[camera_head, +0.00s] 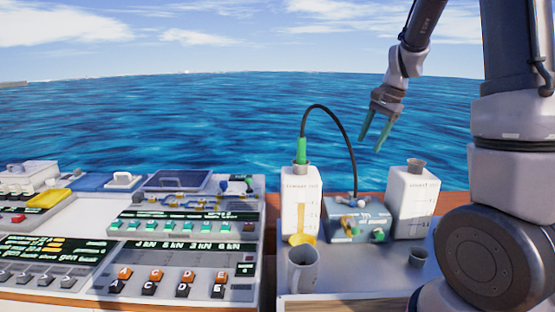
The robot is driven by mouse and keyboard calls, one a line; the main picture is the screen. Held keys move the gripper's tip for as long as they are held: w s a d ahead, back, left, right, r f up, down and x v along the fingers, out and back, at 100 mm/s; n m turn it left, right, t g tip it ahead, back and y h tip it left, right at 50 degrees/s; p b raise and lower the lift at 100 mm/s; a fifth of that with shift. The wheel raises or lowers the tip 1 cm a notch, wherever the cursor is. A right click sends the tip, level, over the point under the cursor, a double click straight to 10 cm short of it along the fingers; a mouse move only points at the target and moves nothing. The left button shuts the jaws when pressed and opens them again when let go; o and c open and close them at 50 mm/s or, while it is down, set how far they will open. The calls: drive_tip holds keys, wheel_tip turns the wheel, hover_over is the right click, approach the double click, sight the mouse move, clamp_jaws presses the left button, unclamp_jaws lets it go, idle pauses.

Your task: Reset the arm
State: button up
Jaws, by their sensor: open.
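My gripper (371,136) hangs from my arm at the upper right, in front of the sea. Its two green fingers are apart and point down, with nothing between them. It is above the grey box with valves (358,222) and the right white container (412,202), clear of both. A black hose (345,132) arches from a green nozzle (301,151) in the neck of the left white container (300,205) down toward the grey box. The hose passes to the left of my gripper, apart from it in the picture.
A grey mug (302,270) stands at the front of the worktop (365,280), with a yellow item behind it. A small dark cup (418,256) stands at the right. Control panels (180,265) with switches and lettered buttons fill the left. The air around my gripper looks free.

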drive_tip(key=s+a+r+n+t, duration=0.1)
drive_tip(key=s+r+n, duration=0.1)
drive_tip(key=s+r, duration=0.2)
drive_tip(key=s+a+r+n+t, duration=0.1)
drive_tip(key=s+r, duration=0.4)
drive_tip(key=s, duration=0.6)
drive_tip(key=s+a+r+n+t, duration=0.1)
drive_tip(key=s+r+n+t, duration=0.2)
drive_tip(key=s, duration=0.4)
drive_tip(key=shift+s+r+n+h, duration=0.4)
drive_tip(key=shift+r, duration=0.35)
